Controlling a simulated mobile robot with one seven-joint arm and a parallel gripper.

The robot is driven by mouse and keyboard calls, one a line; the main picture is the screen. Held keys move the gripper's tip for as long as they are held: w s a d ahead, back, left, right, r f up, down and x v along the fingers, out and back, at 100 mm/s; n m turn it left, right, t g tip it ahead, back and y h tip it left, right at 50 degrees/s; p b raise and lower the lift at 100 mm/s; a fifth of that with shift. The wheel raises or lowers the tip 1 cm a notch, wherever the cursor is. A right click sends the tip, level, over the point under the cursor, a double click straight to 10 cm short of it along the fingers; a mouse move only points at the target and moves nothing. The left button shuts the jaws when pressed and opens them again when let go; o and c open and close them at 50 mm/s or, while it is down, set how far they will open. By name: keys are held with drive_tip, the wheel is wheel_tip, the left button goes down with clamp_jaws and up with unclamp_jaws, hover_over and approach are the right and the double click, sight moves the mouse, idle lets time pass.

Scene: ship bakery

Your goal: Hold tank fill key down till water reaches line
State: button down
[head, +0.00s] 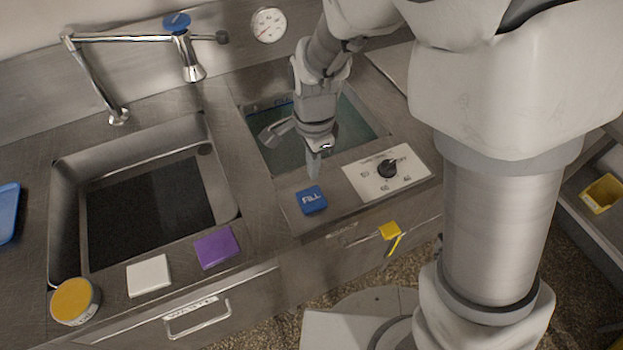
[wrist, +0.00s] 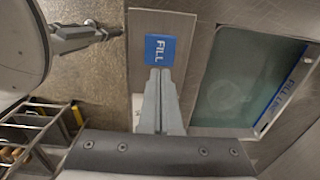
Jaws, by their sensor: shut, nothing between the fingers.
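The blue fill key (head: 311,199), marked FILL, sits on the steel counter in front of the water tank. It also shows in the wrist view (wrist: 160,50). My gripper (head: 314,174) is shut and empty, pointing down just behind the key in the head view. In the wrist view its fingertips (wrist: 159,72) overlap the key's near edge; I cannot tell whether they touch it. The tank (head: 352,118) holds greenish water, partly hidden by my gripper. A blue fill line (wrist: 282,97) with lettering runs along the tank wall, and water shows beside it; the exact level is unclear.
A white panel with a black dial (head: 387,168) lies right of the key. A sink (head: 226,180) with a faucet (head: 190,66) is at left. A purple sponge (head: 217,247), a white block (head: 148,275) and a yellow-lidded jar (head: 75,301) stand along the front edge.

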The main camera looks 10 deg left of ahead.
drive_tip(key=shift+r, duration=1.85)
drive_tip(key=s+d+r+n+t, duration=0.2)
drive_tip(key=s+d+r+n, duration=0.3)
drive_tip(key=d+r, duration=0.3)
drive_tip(key=s+d+r+n+t, duration=0.3)
drive_tip(key=s+d+r+n, duration=0.2)
drive_tip(key=d+r, duration=0.3)
drive_tip(key=d+n, duration=0.1)
drive_tip(key=d, duration=0.1)
drive_tip(key=shift+s+d+r+n, duration=0.3)
drive_tip(key=shift+s, duration=0.1)
idle(0.5)
